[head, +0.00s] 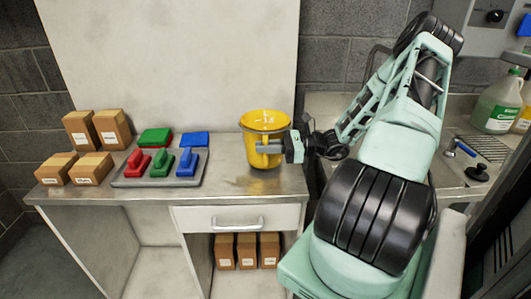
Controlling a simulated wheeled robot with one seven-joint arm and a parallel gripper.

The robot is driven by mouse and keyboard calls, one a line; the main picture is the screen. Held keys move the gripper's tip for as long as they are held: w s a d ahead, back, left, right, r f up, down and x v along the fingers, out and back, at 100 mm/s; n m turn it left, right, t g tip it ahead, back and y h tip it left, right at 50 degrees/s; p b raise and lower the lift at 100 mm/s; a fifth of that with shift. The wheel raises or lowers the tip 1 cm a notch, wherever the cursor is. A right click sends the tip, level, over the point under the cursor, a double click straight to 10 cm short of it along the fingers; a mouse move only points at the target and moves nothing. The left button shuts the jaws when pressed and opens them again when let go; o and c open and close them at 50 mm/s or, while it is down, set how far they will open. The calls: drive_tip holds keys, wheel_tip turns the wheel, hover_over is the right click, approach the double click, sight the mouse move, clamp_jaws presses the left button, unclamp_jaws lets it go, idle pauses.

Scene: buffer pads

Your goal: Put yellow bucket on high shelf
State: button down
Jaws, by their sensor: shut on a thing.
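The yellow bucket (265,122) is upright at the right end of the metal-topped bench (225,190). I cannot tell whether its base touches the bench top or is slightly above it. My gripper (272,147) reaches in from the right and is shut on the bucket, at its near right side. The fingers lie across the bucket's front and cover part of it. No high shelf can be made out in this view.
Several cardboard boxes (90,167) stand at the bench's left end, and more sit beneath the drawer (212,217). A sink counter with a green bottle (497,105) is at right.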

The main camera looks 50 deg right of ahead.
drive_tip(key=shift+f+p, duration=0.5)
drive_tip(key=shift+f, duration=0.55)
drive_tip(key=c, duration=1.4)
unclamp_jaws()
drive_tip(key=shift+f+b, duration=0.45)
drive_tip(key=shift+b, duration=0.3)
drive_tip(key=b+v, duration=0.4)
drive_tip(key=v, duration=1.3)
drive_tip(key=m+t+h+p, duration=0.2)
drive_tip(key=h+p, duration=0.1)
drive_tip(key=p, duration=0.4)
approach(267, 157)
drive_tip(key=x, duration=0.5)
drive_tip(key=p+x, duration=0.1)
drive_tip(key=x, duration=0.2)
drive_tip(key=p+x, duration=0.1)
drive_tip(key=x, duration=0.1)
drive_tip(key=shift+w+d+f+p, duration=0.15)
drive_tip(key=shift+d+p, duration=0.15)
drive_tip(key=shift+w+a+f+h, duration=0.1)
drive_tip(key=shift+w+a+h, duration=0.05)
drive_tip(key=shift+w+h, duration=0.15)
